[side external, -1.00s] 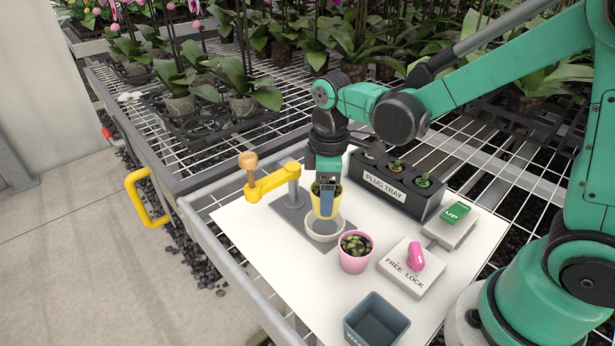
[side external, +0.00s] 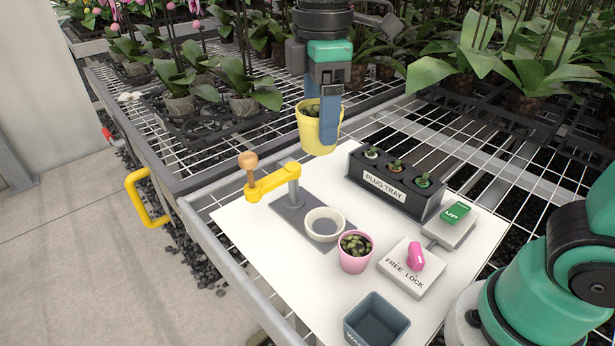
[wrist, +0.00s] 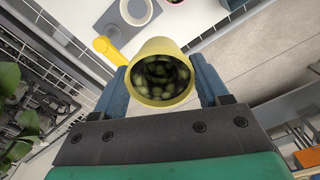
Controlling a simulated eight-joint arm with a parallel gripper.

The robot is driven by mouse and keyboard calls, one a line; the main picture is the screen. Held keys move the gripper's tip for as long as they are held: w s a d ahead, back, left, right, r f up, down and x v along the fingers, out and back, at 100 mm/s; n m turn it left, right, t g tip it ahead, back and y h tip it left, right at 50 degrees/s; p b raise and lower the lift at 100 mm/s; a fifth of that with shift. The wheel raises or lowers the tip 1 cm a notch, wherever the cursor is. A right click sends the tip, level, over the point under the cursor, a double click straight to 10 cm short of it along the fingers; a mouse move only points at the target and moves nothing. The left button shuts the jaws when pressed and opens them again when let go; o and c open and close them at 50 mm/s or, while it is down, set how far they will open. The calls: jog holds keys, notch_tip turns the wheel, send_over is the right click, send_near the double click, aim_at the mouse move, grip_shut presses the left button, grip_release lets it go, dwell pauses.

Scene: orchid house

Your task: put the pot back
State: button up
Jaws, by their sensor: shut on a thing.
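My gripper (side external: 328,118) is shut on a yellow pot (side external: 312,130) with a dark green plant in it. It holds the pot high above the white board, behind the empty cream saucer (side external: 324,237). In the wrist view the yellow pot (wrist: 143,72) sits between the two blue fingers, its mouth and leaves facing the camera. The saucer (wrist: 136,12) also shows at the top of the wrist view. A pink pot (side external: 355,262) with a plant stands on the board, right of and in front of the saucer.
A yellow arm with a wooden knob (side external: 248,160) stands left of the saucer. The plug tray (side external: 390,192) is at the back right. An UP switch (side external: 455,212), a FREE/LOCK block (side external: 425,278) and a dark square bin (side external: 376,325) stand on the board's right and front.

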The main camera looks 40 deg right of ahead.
jog(key=s+a+n, duration=0.5)
jog(key=s+a, duration=0.1)
jog(key=shift+n, duration=0.3)
jog(key=shift+w+d+f, duration=0.1)
jog(key=shift+f, duration=5)
jog(key=shift+w+d+f, duration=0.1)
jog(key=shift+f, duration=4.95)
jog(key=shift+a+f, duration=0.1)
jog(key=shift+f, duration=0.05)
jog(key=o, duration=1.4)
jog(key=shift+r, duration=0.2)
